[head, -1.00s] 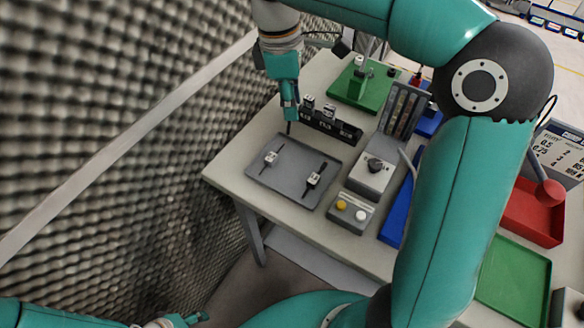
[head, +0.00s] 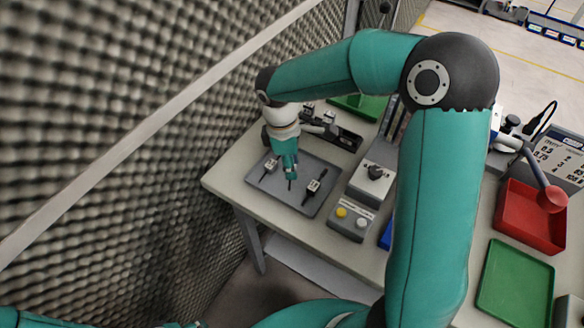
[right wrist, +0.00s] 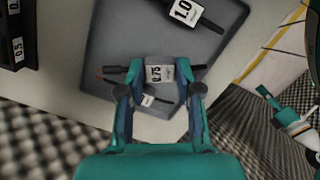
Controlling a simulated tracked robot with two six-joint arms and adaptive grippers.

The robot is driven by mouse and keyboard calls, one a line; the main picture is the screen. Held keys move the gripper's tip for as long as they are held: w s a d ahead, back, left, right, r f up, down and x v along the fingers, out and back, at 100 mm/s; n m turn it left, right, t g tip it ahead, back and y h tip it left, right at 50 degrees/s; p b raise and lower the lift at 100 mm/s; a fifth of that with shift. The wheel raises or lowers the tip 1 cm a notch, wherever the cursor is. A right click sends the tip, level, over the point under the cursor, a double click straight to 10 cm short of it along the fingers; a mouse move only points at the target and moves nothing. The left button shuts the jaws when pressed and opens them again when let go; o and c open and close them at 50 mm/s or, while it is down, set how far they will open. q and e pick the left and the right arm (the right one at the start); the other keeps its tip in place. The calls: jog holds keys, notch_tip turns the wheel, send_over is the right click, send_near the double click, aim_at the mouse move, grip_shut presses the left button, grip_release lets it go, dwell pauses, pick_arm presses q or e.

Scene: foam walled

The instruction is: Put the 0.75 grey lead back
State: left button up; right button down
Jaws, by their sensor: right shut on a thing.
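My right gripper (head: 290,174) is over the grey tray (head: 327,166). In the right wrist view my right gripper (right wrist: 158,88) is shut on a dark lead whose white label reads 0.75 (right wrist: 159,73). Its ends stick out past both fingers. In the head view the held lead is mostly hidden by the gripper. A dark lead labelled 1.0 (right wrist: 184,12) lies in the tray, and another lead with a white label (right wrist: 148,100) lies beyond the held one, its print unreadable. My left gripper (head: 192,325) is barely in view at the bottom edge.
A black rack (head: 347,137) with labelled slots stands behind the tray, partly hidden by my right arm. A grey box with a black knob (head: 374,172) and a button box (head: 350,219) stand right of the tray. The foam wall (head: 110,130) runs close along the left.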

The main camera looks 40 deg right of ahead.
notch_tip(320, 180, down, 2)
jog(key=shift+f, duration=0.25)
jog(key=c, duration=0.7)
grip_release()
jog(key=shift+c, duration=0.2)
jog(key=shift+r, duration=0.15)
notch_tip(320, 180, up, 12)
jog(key=w+a, duration=0.1)
